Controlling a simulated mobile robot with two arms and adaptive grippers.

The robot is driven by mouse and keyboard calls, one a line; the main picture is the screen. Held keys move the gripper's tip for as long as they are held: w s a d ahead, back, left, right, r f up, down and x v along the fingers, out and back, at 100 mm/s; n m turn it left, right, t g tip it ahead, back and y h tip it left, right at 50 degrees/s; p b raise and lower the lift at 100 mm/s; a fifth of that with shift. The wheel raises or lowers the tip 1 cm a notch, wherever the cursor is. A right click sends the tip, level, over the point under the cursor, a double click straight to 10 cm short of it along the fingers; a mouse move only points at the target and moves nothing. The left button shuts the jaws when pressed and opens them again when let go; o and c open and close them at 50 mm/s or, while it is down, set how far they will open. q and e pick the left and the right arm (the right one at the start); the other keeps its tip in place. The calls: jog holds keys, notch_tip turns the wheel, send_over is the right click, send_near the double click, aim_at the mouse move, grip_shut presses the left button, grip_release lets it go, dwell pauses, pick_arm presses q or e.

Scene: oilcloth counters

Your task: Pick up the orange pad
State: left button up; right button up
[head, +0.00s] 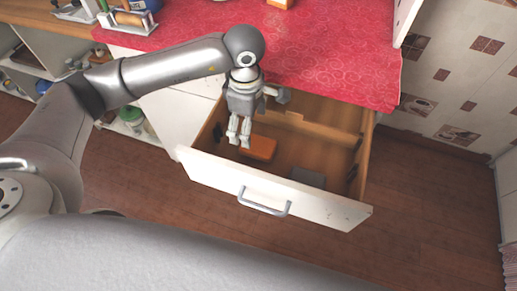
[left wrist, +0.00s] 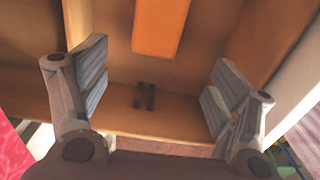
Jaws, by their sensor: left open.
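The orange pad (head: 259,147) lies in the open wooden drawer (head: 300,135), toward its left side. In the left wrist view the orange pad (left wrist: 160,24) is at the top middle, cut off by the frame edge, beyond the fingertips. My left gripper (head: 240,136) hangs over the drawer, just left of the pad in the head view. In the left wrist view the left gripper (left wrist: 155,100) is open, with nothing between its fingers. My right gripper is not in view.
A grey flat item (head: 307,178) lies in the drawer near its white front (head: 330,207), which carries a metal handle (head: 264,203). The red counter (head: 330,50) overhangs the drawer's back. Two small dark marks (left wrist: 144,96) show inside the drawer.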

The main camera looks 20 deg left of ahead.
aim_at(258, 147)
pick_arm(q)
notch_tip(258, 147, down, 4)
jog(key=shift+f, duration=0.15)
jog(key=f, duration=0.1)
jog(key=f+p, duration=0.1)
jog(key=f, duration=0.2)
jog(key=shift+w+a+f+p, duration=0.15)
jog(key=shift+w+p, duration=0.15)
jog(key=shift+p, duration=0.1)
jog(key=shift+f, duration=0.5)
jog(key=c, duration=0.9)
